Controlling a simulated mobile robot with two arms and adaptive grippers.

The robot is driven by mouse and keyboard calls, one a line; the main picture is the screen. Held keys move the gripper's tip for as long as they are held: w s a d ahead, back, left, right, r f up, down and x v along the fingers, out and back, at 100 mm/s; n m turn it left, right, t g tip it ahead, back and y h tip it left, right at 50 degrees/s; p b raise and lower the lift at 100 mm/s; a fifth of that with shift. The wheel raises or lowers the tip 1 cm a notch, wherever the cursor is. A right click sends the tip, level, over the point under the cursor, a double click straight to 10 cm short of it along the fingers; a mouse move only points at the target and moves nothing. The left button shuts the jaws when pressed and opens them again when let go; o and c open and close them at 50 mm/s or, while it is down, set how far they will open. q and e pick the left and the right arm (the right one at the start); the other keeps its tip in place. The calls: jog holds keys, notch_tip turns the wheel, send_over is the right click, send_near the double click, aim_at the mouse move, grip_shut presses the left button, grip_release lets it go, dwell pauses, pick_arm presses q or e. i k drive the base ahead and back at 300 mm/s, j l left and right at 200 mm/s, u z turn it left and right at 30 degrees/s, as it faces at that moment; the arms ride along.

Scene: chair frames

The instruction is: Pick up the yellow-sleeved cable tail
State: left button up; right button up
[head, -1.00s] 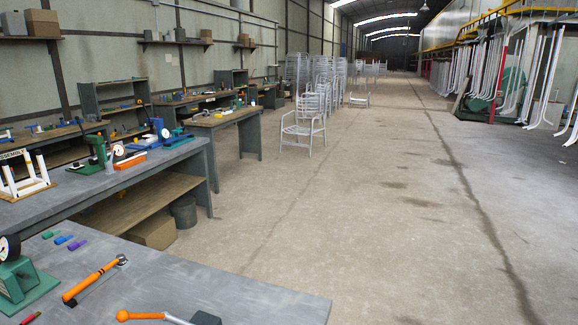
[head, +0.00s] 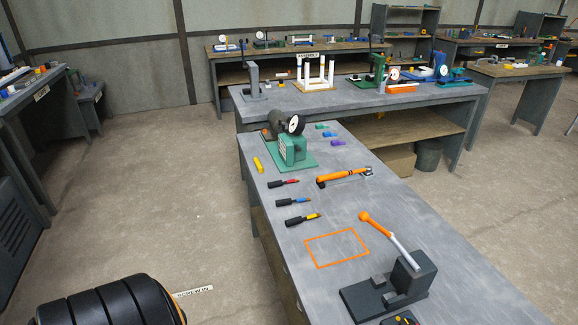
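The yellow-sleeved cable tail (head: 304,220) lies on the near grey bench (head: 390,205). It is a short dark piece with a yellow band toward its right end. A blue-sleeved tail (head: 294,202) and a red-sleeved tail (head: 284,183) lie behind it in a row, apart from each other. Neither of my grippers shows in the head view, and nothing touches the yellow-sleeved tail.
An orange outlined rectangle (head: 337,248) is bare, just in front of the tails. A dark lever press (head: 405,275) stands to its right. An orange-handled tool (head: 345,176) and a green gauge device (head: 292,147) are behind. Open floor (head: 185,215) lies left.

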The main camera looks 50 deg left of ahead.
aim_at(294, 222)
jog(key=u, duration=1.4)
